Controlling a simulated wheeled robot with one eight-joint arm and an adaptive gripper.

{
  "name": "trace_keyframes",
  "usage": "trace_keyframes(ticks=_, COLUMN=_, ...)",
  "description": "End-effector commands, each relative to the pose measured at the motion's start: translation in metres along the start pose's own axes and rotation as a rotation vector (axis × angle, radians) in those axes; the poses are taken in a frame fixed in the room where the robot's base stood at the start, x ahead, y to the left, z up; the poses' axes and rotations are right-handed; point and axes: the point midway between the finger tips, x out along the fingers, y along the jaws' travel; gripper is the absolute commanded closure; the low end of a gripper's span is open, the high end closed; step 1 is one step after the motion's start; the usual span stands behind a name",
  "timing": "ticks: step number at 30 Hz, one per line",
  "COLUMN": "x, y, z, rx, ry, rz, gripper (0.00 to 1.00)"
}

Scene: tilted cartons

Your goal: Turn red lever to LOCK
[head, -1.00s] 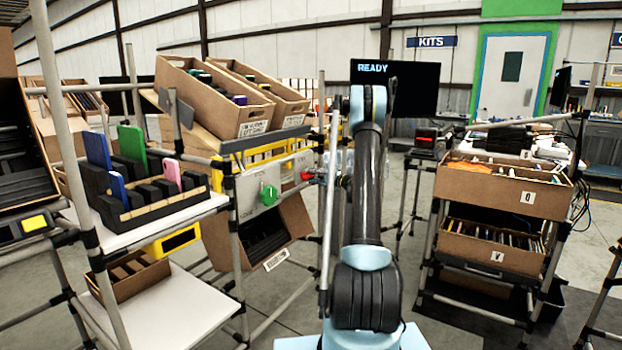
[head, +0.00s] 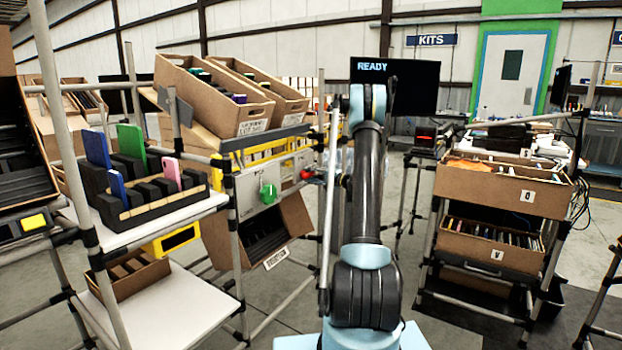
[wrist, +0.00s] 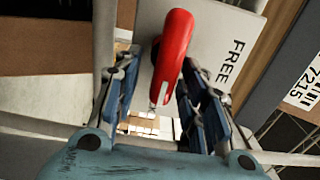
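The red lever (wrist: 174,52) is a rounded handle in front of a pale panel (wrist: 221,30) printed FREE in the wrist view. My gripper (wrist: 160,80) is open, with one blue-and-grey finger on each side of the lever. The lever lies nearer the right finger, and a gap shows on its left. I cannot tell whether the right finger touches it. In the head view the red lever (head: 306,174) is small, at the right end of the grey panel, and my arm hides most of the gripper. The LOCK mark is not readable.
A green knob (head: 268,194) sits on the same panel, left of the lever. A tilted carton (head: 262,238) hangs below it, and two tilted cartons (head: 212,98) rest above. An upright pole (head: 329,215) stands close to my arm. Open floor shows between the racks.

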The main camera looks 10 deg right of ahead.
Motion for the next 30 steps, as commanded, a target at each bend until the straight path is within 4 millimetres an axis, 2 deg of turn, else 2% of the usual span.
trace_keyframes(ticks=4, x=-0.005, y=0.0, z=0.0, rx=0.0, ry=0.0, rz=-0.001, gripper=0.62)
trace_keyframes(ticks=8, x=-0.021, y=0.0, z=-0.001, rx=0.0, ry=0.002, rz=-0.001, gripper=0.62)
trace_keyframes(ticks=21, x=-0.1, y=0.001, z=-0.001, rx=0.001, ry=0.002, rz=0.001, gripper=0.62)
trace_keyframes(ticks=25, x=-0.112, y=0.001, z=-0.001, rx=0.001, ry=0.001, rz=0.001, gripper=0.62)
trace_keyframes(ticks=30, x=-0.119, y=0.002, z=-0.001, rx=0.001, ry=0.0, rz=0.001, gripper=0.62)
